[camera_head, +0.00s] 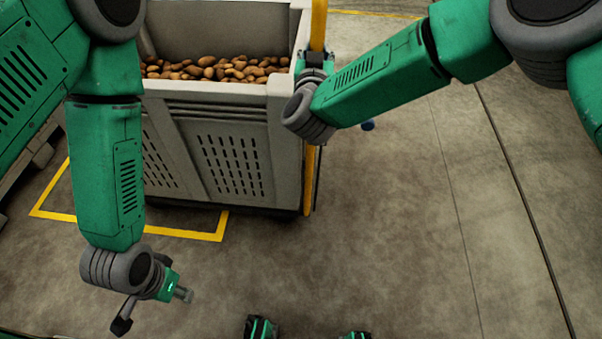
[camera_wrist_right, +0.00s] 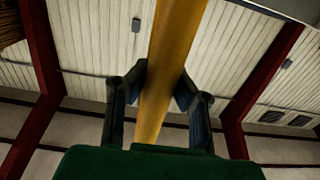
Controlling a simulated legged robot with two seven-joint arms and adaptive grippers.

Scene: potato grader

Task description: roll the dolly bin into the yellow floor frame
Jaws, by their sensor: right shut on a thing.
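The dolly bin (camera_head: 232,152) is a grey slatted crate of potatoes (camera_head: 215,68) with a yellow upright handle bar (camera_head: 309,180) at its right side. The yellow floor frame (camera_head: 182,233) shows as lines on the floor to the left and front of the bin. The bin stands partly over it, its right end beyond the frame's right front corner. My right gripper (camera_head: 315,62) is shut on the handle bar; the right wrist view shows the bar (camera_wrist_right: 160,75) between the fingers. My left gripper (camera_head: 155,307) hangs empty low over the floor, its fingers spread apart.
The concrete floor (camera_head: 400,230) to the right of the bin is clear, with dark seams. Another yellow floor line (camera_head: 375,14) runs at the back.

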